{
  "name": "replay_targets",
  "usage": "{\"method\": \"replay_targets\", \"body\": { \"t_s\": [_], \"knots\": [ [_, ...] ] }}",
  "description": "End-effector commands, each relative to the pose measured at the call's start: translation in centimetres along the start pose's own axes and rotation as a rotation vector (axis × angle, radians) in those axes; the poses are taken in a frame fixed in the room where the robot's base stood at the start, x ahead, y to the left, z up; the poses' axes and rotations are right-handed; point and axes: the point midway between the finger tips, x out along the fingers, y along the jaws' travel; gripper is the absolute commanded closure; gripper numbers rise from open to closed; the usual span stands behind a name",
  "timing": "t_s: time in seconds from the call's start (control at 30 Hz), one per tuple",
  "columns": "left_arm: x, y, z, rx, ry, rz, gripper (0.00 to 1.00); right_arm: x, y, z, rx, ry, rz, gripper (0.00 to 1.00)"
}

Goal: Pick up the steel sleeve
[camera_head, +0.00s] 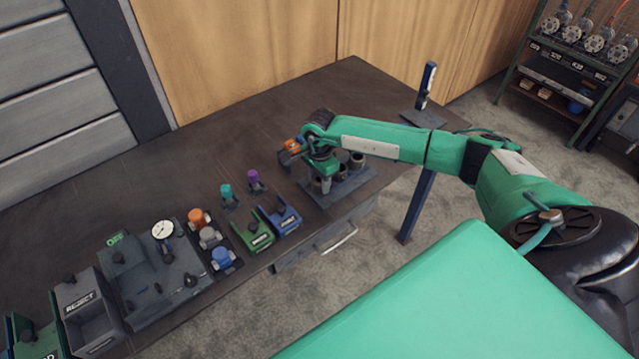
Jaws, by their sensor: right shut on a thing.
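My right gripper (323,178) points down over the left end of a dark rack (352,189) near the table's right front edge. It is shut on a small grey cylinder, which looks like the steel sleeve (326,187). The sleeve is small and partly covered by my gripper, and I cannot tell whether it is clear of the rack. Other dark grey cylinders (357,160) stand in the rack just right of my gripper. My left gripper is not in view.
An orange-topped item (292,146) sits close behind my right wrist. Teal (226,190) and purple (253,176) pieces, green (252,235) and blue (281,219) bins, a gauge fixture (150,280) and a reject bin (85,312) stand leftward. A post (427,85) stands at the right. The table's back is clear.

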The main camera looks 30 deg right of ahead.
Motion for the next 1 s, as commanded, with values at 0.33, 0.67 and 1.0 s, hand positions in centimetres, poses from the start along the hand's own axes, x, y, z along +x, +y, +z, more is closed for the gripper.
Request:
{"method": "replay_targets", "body": {
  "t_s": [0.33, 0.67, 1.0],
  "knots": [
    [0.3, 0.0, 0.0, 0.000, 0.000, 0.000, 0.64, -0.9, -0.1, 0.0, 0.000, -0.001, -0.002, 0.97],
    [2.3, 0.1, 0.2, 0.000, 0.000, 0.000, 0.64, -6.9, -0.2, 0.0, -0.001, 0.000, -0.009, 0.97],
    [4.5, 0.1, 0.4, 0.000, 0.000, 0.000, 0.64, -16.1, -0.1, 0.0, -0.001, 0.000, -0.006, 0.97]
  ]
}}
